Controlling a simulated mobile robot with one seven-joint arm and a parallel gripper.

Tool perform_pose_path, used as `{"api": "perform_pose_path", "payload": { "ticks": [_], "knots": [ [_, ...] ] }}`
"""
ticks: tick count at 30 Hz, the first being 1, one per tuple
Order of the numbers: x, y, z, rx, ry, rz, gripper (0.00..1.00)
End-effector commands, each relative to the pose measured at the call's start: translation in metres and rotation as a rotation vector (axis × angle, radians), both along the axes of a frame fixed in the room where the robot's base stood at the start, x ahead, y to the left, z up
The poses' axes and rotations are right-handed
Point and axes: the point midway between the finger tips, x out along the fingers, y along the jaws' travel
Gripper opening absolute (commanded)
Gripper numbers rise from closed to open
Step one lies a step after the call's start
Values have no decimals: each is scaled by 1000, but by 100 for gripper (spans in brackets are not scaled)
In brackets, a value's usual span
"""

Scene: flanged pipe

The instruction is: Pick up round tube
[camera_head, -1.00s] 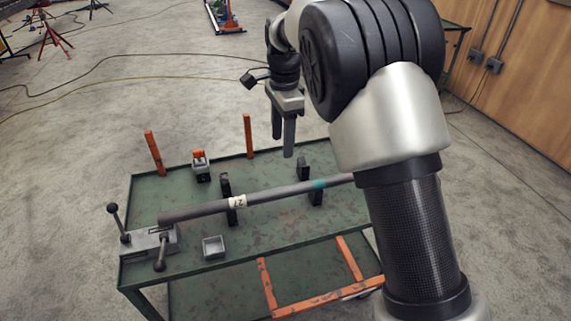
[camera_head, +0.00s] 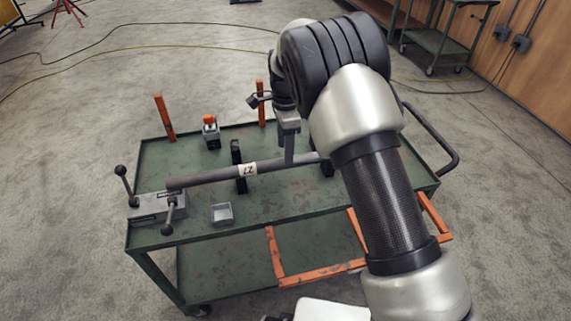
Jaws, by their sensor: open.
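The round tube (camera_head: 208,177) is a long grey pipe with a white label marked 27. It lies across dark supports (camera_head: 239,160) above the green cart top, its left end by the clamp block. My gripper (camera_head: 289,160) is open and points down at the tube, right of the label. One finger shows in front of the tube; the other finger is not clearly seen, so I cannot tell whether the fingers straddle it.
The green cart (camera_head: 290,207) carries a grey clamp block (camera_head: 155,206) with black levers, a small square tray (camera_head: 222,213) and an orange-topped box (camera_head: 211,131). Orange posts (camera_head: 164,117) stand at its back edge. A cart handle (camera_head: 445,150) sticks out at the right.

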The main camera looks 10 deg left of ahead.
Motion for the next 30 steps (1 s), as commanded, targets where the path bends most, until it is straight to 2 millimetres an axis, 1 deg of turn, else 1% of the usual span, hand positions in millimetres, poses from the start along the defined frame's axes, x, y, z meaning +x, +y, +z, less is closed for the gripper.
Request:
{"api": "perform_pose_path", "payload": {
  "ticks": [5,9,11,13,18,19,20,27,28,30],
  "knots": [
    [1,0,-18,-1,2,0,51],
    [2,0,-40,-1,2,0,51],
    [2,0,-47,0,1,0,51],
    [2,0,-51,0,0,0,51],
    [3,0,-51,0,-1,0,51],
    [2,0,-51,0,-1,0,49],
    [3,0,-51,0,-1,0,44],
    [2,0,-50,0,-1,0,4],
    [3,0,-50,0,-1,0,0],
    [3,0,-50,0,-1,0,0]
  ]
}}
